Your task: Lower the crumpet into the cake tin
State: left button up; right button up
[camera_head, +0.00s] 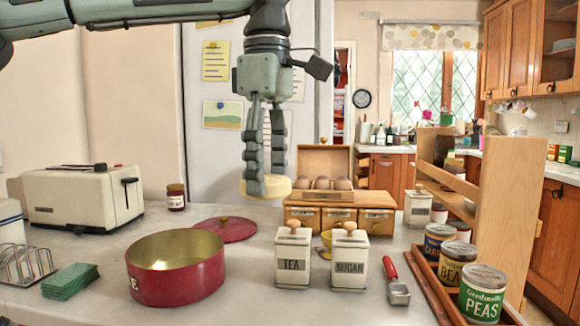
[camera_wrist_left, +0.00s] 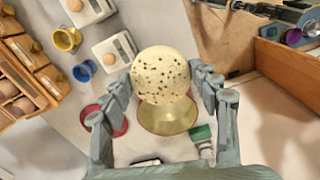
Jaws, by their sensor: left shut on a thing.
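My left gripper (camera_head: 266,188) comes down from above and is shut on the crumpet (camera_head: 278,186), a pale round cake. In the left wrist view the crumpet (camera_wrist_left: 160,72) shows its pitted, brown-speckled face between the fingers. It hangs in the air, higher than the tin and to its right in the head view. The cake tin (camera_head: 178,285) is a red, round, open tin with a pale gold inside, standing on the worktop at front left. In the wrist view the tin (camera_wrist_left: 168,128) is partly hidden behind the crumpet. My right gripper is not in view.
A red lid (camera_head: 226,229) lies behind the tin. Tea (camera_head: 293,258) and sugar (camera_head: 350,260) canisters stand right of it. An egg box with drawers (camera_head: 340,213) is behind them. A toaster (camera_head: 82,196), green stack (camera_head: 70,281) and toast rack (camera_head: 27,264) are left.

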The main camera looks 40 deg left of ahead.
pick_arm(q)
jog(key=s+a+f, duration=0.2)
jog(key=a+f, duration=0.1)
jog(key=a, duration=0.6)
jog(key=s+a+f+b, duration=0.1)
jog(key=a+f, duration=0.3)
jog(key=a, duration=0.5)
jog(key=shift+s+a+f+b, duration=0.3)
jog(key=shift+s+a, duration=0.05)
jog(key=shift+s, duration=0.55)
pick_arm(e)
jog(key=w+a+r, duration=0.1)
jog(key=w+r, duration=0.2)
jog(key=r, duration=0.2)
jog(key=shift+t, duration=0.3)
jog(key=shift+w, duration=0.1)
pick_arm(q)
jog(key=shift+f+b, duration=2)
jog(key=shift+f, duration=1.2)
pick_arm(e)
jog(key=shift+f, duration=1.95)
pick_arm(q)
jog(key=shift+f+b, duration=1.85)
jog(key=shift+f, duration=0.65)
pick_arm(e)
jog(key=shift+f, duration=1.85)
